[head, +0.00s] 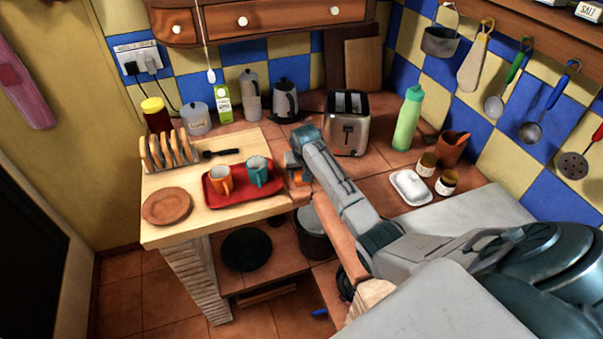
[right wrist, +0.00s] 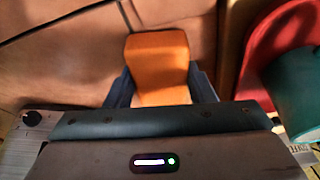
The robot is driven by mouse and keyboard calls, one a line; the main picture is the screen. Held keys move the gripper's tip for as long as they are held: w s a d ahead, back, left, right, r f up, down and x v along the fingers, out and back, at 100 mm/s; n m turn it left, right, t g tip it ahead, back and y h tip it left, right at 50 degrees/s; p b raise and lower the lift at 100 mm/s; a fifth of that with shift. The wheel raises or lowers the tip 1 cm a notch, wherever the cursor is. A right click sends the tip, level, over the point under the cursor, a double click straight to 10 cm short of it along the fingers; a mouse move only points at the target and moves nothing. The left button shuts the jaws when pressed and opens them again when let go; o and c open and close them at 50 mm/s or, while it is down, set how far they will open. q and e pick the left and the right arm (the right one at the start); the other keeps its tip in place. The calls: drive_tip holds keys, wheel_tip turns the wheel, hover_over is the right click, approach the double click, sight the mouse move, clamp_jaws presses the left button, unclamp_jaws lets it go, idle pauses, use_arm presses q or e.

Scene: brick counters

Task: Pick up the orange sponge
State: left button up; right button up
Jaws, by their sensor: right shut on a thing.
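The orange sponge (right wrist: 157,62) is a block between the two fingers of my right gripper (right wrist: 160,88) in the right wrist view. The fingers are shut on its sides. In the head view the right gripper (head: 296,168) is over the tiled counter, just right of the red tray. Only a small orange part of the sponge (head: 291,159) shows there, beside the gripper. Whether the sponge touches the counter is hard to tell. My left gripper is not in view.
A red tray (head: 216,199) with an orange mug (head: 219,184) and a teal mug (head: 257,173) is close on the left. A toaster (head: 346,125) and green bottle (head: 408,118) stand behind right. A white butter dish (head: 410,187) is to the right.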

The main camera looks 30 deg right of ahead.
sight(300, 172)
drive_tip(key=shift+r, duration=0.15)
drive_tip(key=shift+r, duration=0.2)
drive_tip(key=b+v, duration=0.2)
drive_tip(key=shift+s+a+r, duration=0.1)
drive_tip(key=shift+a+r, duration=0.15)
drive_tip(key=shift+r, duration=0.1)
drive_tip(key=s+a+r+b, duration=0.1)
drive_tip(key=s+a+b, duration=0.2)
drive_tip(key=s+a, duration=0.7)
drive_tip(key=shift+s+r+b, duration=0.35)
drive_tip(key=shift+s+b, duration=0.05)
drive_tip(key=shift+s, duration=0.15)
drive_tip(key=shift+a, duration=0.1)
